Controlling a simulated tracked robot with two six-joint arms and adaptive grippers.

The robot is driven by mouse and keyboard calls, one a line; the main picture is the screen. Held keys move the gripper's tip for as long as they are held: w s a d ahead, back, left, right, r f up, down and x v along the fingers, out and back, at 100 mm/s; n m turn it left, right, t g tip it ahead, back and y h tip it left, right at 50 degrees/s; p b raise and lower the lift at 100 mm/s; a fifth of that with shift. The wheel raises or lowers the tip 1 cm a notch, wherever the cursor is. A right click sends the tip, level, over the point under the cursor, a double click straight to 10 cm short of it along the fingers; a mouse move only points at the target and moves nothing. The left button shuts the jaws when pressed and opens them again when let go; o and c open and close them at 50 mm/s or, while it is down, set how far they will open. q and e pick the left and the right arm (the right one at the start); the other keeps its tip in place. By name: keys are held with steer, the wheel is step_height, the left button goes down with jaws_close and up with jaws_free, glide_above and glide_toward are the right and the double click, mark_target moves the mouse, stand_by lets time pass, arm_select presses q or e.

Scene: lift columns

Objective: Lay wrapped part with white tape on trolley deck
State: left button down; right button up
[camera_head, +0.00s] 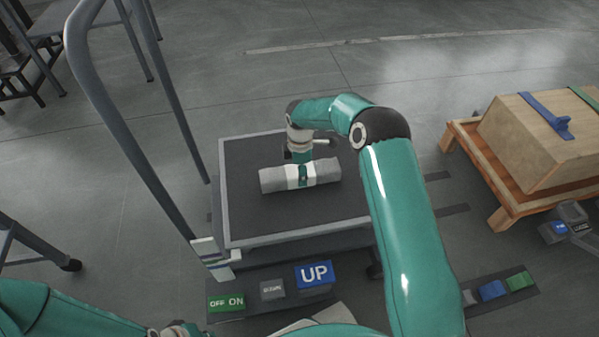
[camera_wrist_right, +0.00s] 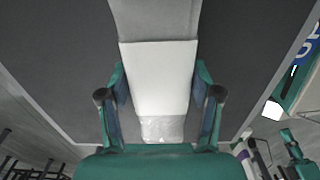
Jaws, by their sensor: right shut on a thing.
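The wrapped part (camera_head: 271,180) is a grey roll with a white tape band around its middle. It lies level over the dark trolley deck (camera_head: 245,220), within its pale rim. I cannot tell whether it touches the deck. My right gripper (camera_head: 303,176) comes down from above and is shut on the part at the taped middle. In the right wrist view the white tape (camera_wrist_right: 158,80) fills the space between the two fingers (camera_wrist_right: 160,108). My left arm enters at the lower left of the head view; its fingers are not clear there.
A grey tubular handle (camera_head: 120,130) rises at the deck's left. A panel in front has a blue UP button (camera_head: 314,273) and a green OFF ON button (camera_head: 226,303). A strapped wooden crate (camera_head: 540,140) stands on a pallet (camera_head: 508,196) at the right.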

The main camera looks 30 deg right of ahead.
steer(key=shift+r, duration=0.1)
steer(key=o, duration=1.7)
step_height(320, 180, up, 12)
steer(key=p, duration=0.4)
